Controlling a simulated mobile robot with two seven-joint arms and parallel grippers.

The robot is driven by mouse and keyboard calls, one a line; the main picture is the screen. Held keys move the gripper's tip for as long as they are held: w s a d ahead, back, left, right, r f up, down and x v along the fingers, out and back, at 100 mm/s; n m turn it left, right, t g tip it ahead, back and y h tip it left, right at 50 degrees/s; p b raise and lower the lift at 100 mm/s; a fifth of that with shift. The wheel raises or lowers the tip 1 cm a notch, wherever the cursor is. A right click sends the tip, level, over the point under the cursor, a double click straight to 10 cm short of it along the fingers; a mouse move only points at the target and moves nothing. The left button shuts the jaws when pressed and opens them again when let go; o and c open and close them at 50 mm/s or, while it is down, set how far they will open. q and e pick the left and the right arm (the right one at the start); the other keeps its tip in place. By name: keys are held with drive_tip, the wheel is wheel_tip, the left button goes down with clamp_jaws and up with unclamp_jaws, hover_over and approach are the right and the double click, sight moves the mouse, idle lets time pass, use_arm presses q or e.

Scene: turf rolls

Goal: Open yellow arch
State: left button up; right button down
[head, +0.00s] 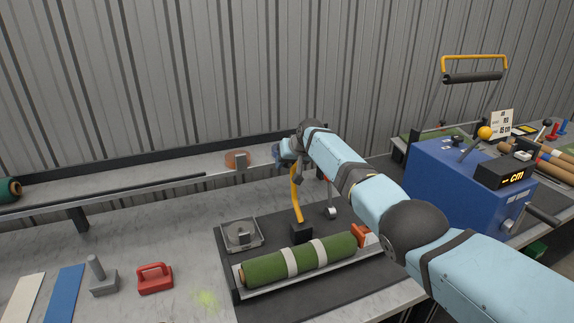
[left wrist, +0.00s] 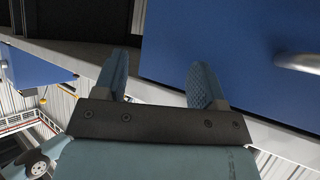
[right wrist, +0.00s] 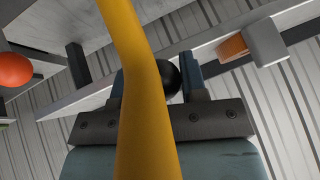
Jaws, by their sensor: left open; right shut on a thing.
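The yellow arch (head: 296,200) rises from a black block on the dark mat, behind a green turf roll (head: 300,261). It stands nearly upright with its upper end at my right gripper (head: 283,152). In the right wrist view the yellow arch (right wrist: 146,110) runs large across the picture, and a black ball knob (right wrist: 168,78) sits between the fingers of my right gripper (right wrist: 160,80), which is shut on it. My arm hides part of the area right of the arch. My left gripper (left wrist: 159,78) is open and empty in the left wrist view, beside blue surfaces; it is outside the head view.
The turf roll with two pale bands lies in a metal tray. A square metal device (head: 241,234) stands left of the arch. A red handled block (head: 155,278) lies on the bench further left. A blue machine (head: 440,180) stands at the right. A rail runs behind.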

drive_tip(key=shift+f, duration=0.2)
drive_tip(key=c, duration=0.7)
unclamp_jaws()
drive_tip(key=shift+r, duration=0.1)
drive_tip(key=shift+s+d+r+p, duration=0.25)
drive_tip(key=shift+r+p, duration=0.1)
drive_tip(key=shift+r, duration=0.3)
drive_tip(key=v, duration=1.2)
drive_tip(key=shift+s+d, duration=0.1)
